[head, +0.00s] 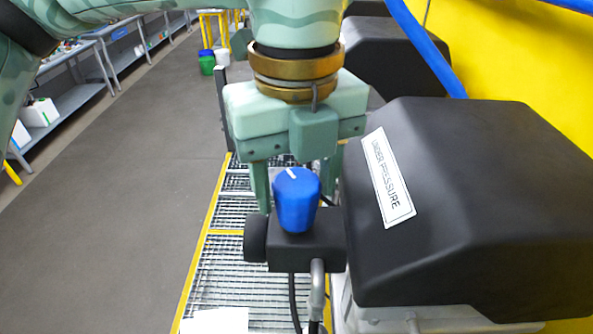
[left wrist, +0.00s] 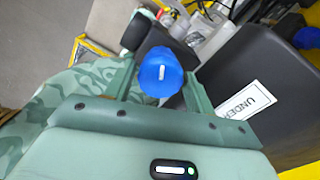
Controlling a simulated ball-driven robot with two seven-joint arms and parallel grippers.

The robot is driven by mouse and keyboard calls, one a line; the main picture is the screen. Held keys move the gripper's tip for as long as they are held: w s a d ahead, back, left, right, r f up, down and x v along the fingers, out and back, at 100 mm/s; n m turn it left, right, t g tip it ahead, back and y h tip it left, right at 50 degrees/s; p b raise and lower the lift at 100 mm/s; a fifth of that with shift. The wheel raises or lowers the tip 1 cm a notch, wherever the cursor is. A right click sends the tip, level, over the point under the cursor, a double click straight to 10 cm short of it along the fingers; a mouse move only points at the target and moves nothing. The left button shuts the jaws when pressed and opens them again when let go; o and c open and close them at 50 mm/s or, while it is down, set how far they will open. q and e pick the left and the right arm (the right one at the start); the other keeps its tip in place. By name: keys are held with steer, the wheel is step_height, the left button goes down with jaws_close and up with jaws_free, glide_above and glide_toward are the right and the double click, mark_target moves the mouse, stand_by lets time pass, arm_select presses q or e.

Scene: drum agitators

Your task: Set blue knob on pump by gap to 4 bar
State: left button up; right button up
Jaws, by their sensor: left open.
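The blue knob (head: 297,203) stands upright on a black valve block (head: 306,252) beside the dark pump housing (head: 470,190). It has a short white mark on its top. My left gripper (head: 295,190) hangs beyond and around the knob with its fingers spread. In the left wrist view the knob (left wrist: 161,75) shows between the two open fingers (left wrist: 162,90), with its white mark running nearly up and down the picture. I cannot tell whether a finger touches it. A round black part (head: 256,238) sits on the block's left side; no scale or reading shows. My right gripper is not in view.
The pump housing with its white "UNDER PRESSURE" label (head: 388,178) stands close on the right. A blue hose (head: 427,50) runs behind it. Metal grating with yellow edges (head: 205,245) lies below. Grey floor (head: 130,200) is clear at left, with workbenches (head: 85,75) beyond.

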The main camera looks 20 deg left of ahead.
arm_select(q)
steer(key=shift+w, duration=0.15)
steer(key=c, duration=0.7)
steer(key=shift+o, duration=0.2)
